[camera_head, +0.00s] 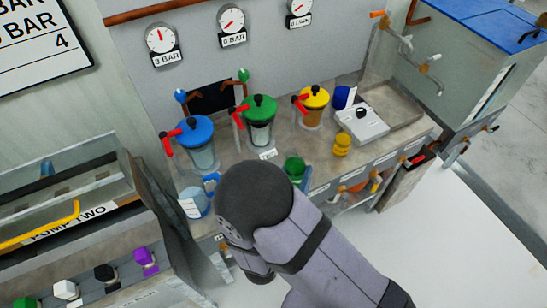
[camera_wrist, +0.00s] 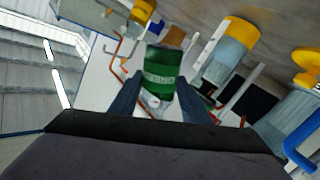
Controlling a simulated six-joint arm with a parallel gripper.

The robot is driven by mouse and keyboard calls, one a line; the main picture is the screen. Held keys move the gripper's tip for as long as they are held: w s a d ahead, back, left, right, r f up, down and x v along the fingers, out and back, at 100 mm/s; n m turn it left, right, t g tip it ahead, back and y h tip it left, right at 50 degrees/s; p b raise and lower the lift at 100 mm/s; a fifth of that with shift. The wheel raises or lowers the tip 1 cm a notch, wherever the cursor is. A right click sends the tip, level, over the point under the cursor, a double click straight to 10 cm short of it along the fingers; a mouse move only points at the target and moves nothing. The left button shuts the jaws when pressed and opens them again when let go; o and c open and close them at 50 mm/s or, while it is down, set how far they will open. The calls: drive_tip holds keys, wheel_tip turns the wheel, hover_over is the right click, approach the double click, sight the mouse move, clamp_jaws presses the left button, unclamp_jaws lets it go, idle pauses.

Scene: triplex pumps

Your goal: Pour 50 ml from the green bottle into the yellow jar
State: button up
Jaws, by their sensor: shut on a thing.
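My gripper (camera_wrist: 160,92) is shut on the green bottle (camera_wrist: 165,78) in the wrist view. The bottle sits between the two dark fingers, with pale lettering on its side. In the camera_head view my arm hides the fingers; a green object (camera_head: 294,168), which looks like the top of this bottle, shows just above the arm. The yellow jar (camera_head: 342,145) stands on the bench's front edge, to the right of that green object and apart from it. I cannot tell its contents or whether it is open.
Blue-lidded (camera_head: 195,131), green-lidded (camera_head: 260,108) and yellow-lidded (camera_head: 315,97) pump vessels with red handles stand along the bench. A scale-like white device (camera_head: 362,122) and a blue jar (camera_head: 341,97) are behind the yellow jar. A blue container (camera_head: 194,202) stands left of my arm.

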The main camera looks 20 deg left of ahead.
drive_tip(key=shift+w+a+r+n+p, duration=0.15)
drive_tip(key=shift+a+n+p, duration=0.25)
drive_tip(key=shift+n+p, duration=0.4)
drive_tip(key=shift+a+r+n+g+h+p, duration=0.3)
drive_tip(key=shift+r+n+p, duration=0.35)
drive_tip(key=shift+p, duration=0.55)
drive_tip(key=shift+f, duration=0.3)
drive_tip(key=shift+d+f+n+g+h+p, duration=0.15)
drive_tip(key=shift+f+n+g+h+p, duration=0.25)
drive_tip(key=shift+n, duration=0.85)
idle(1.2)
drive_tip(key=shift+d+r+n+h+p, duration=0.1)
drive_tip(key=shift+r+n+h+p, duration=0.3)
drive_tip(key=shift+n+p, duration=0.4)
idle(1.7)
drive_tip(key=shift+f, duration=0.2)
idle(0.5)
